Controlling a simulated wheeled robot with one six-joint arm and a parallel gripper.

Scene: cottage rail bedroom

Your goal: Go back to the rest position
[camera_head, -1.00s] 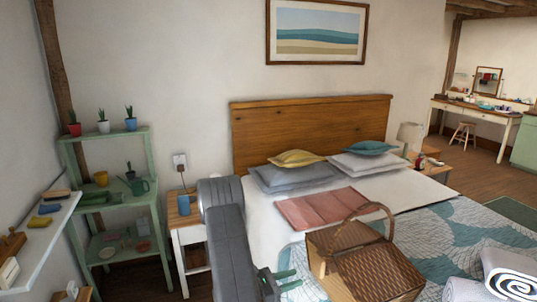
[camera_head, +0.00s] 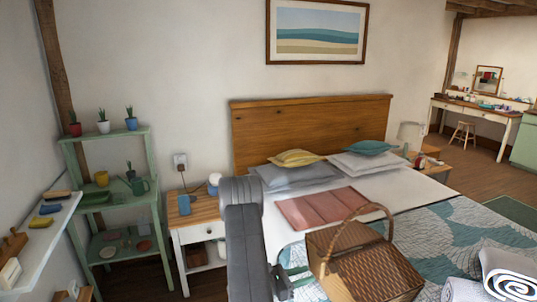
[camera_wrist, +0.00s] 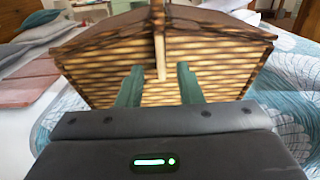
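My gripper (camera_wrist: 161,72) shows in the wrist view with its two green fingers apart and nothing between them. A wicker basket (camera_wrist: 100,85) fills the view just beyond the fingertips; whether they touch it I cannot tell.
The bed (camera_head: 420,192) has pillows, a pink folded blanket (camera_head: 322,207) and rolled towels (camera_head: 510,272) at the right. A nightstand (camera_head: 200,210) with a blue mug (camera_head: 184,204) is left of my arm. A green shelf (camera_head: 150,215) stands at the left wall.

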